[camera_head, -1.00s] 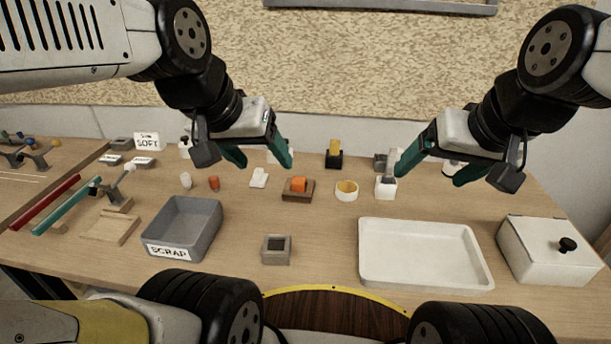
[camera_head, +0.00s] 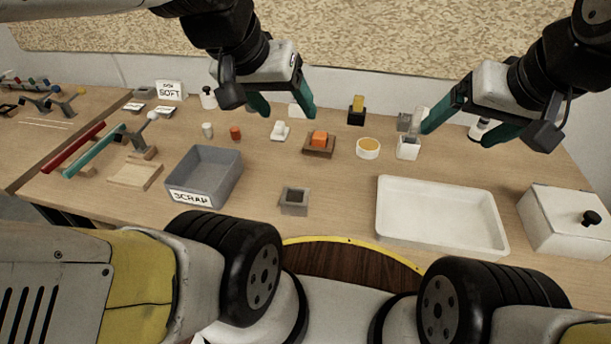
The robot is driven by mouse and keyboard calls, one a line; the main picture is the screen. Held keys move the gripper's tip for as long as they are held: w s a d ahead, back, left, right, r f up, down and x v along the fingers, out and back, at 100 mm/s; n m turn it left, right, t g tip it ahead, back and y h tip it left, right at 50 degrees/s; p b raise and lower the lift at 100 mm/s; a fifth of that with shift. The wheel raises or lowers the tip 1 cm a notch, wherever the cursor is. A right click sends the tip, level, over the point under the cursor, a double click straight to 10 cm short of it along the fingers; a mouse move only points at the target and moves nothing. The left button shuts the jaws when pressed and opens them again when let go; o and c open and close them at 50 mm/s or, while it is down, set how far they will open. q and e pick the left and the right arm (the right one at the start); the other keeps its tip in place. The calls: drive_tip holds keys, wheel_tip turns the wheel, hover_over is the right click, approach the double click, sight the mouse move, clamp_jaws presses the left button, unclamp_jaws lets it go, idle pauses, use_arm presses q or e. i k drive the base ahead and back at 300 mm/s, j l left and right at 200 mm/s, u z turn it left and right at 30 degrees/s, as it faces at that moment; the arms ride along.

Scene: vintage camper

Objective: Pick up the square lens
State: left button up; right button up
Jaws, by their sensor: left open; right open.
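A small grey square block with a dark square centre (camera_head: 294,201) sits alone on the table, right of the scrap bin. It may be the square lens or its holder; I cannot tell. A small white block (camera_head: 408,149) with a pale upright piece stands farther back, near my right gripper's left finger. My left gripper (camera_head: 282,103) is open and empty, high over the back of the table. My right gripper (camera_head: 463,130) is open and empty, over the back right. Both are apart from the grey square block.
The grey SCRAP bin (camera_head: 172,190) stands left of the square block. A white tray (camera_head: 440,245) and a white lidded box (camera_head: 562,238) stand to the right. An orange block on a brown base (camera_head: 318,152) and a yellow-topped round dish (camera_head: 368,148) stand behind. Bare table surrounds the square block.

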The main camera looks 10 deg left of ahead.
sight(319, 139)
drive_tip(key=i+j+u, duration=0.1)
drive_tip(key=j+u, duration=0.4)
drive_tip(key=j, duration=0.8)
